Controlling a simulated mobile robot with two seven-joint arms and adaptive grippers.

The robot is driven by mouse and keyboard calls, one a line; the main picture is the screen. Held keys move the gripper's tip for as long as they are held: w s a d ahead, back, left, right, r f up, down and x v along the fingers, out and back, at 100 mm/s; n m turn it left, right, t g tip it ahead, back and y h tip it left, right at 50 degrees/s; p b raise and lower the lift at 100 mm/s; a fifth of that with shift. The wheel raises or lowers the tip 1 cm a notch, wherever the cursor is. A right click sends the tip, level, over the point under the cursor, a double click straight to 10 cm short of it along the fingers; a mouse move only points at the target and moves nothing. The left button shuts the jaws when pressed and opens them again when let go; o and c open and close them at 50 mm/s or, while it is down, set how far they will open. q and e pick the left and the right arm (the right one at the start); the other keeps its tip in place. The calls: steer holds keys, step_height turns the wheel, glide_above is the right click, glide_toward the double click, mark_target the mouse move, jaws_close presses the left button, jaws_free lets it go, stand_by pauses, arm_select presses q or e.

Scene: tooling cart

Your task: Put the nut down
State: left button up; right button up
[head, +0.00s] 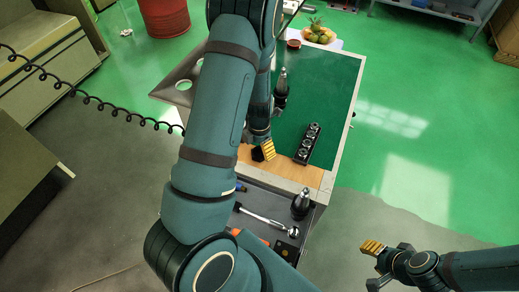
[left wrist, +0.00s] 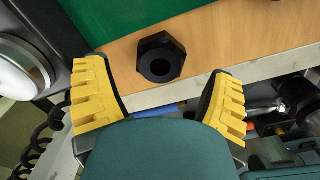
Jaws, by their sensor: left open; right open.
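The nut (left wrist: 160,58) is a black hexagonal piece with a round hole. In the left wrist view it lies on the light wooden strip (left wrist: 220,42), beside the green mat (left wrist: 130,15). My left gripper (left wrist: 159,68) is open, its yellow-padded fingers on either side of the nut with gaps on both sides. In the head view the left gripper (head: 264,151) is low over the cart's wooden front strip, and I cannot pick out the nut there. My right gripper (head: 376,263) is open and empty, off the cart at the lower right.
A black rack with several sockets (head: 307,144) stands on the mat right of the left gripper. Dark pointed tools stand on the mat (head: 281,88) and lower shelf (head: 301,204). A ratchet (head: 265,218) lies on that shelf. A fruit plate (head: 320,36) is behind.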

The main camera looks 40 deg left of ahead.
mark_target(260, 151)
arm_select(q)
step_height(260, 151, up, 9)
steer(key=p, duration=0.1)
steer(key=shift+p, duration=0.3)
steer(key=shift+s+d+r, duration=0.1)
stand_by(0.3)
